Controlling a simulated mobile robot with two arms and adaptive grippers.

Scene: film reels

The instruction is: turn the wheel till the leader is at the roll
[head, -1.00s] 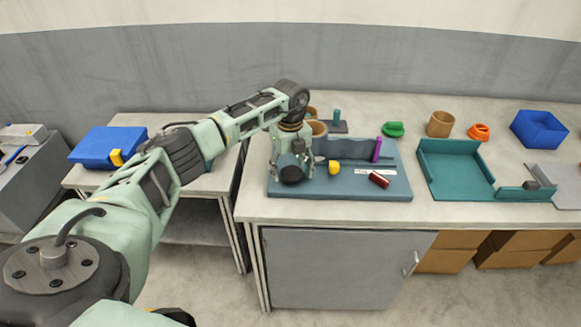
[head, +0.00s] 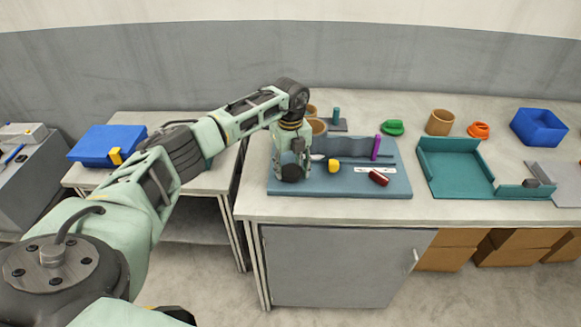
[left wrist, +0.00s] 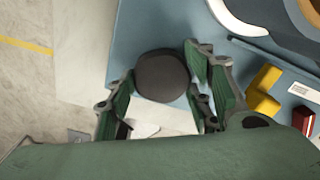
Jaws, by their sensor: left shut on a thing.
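My left gripper (head: 292,158) reaches down at the left end of a blue-grey board (head: 340,187). It is shut on a dark round knob (head: 292,173), which I take to be the wheel. In the left wrist view the knob (left wrist: 163,76) sits between the green-padded fingers. A wavy grey-blue strip (head: 350,148) runs along the board to an upright purple piece (head: 376,147). I cannot tell for sure which part is the leader or the roll. A yellow block (head: 333,165) stands in front of the strip. My right gripper is out of view.
A dark red block (head: 379,178) lies by a white label (head: 366,169) on the board. A teal tray (head: 456,192) stands to the right. Brown pots (head: 440,122), a green piece (head: 392,128) and an orange piece (head: 478,130) stand behind.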

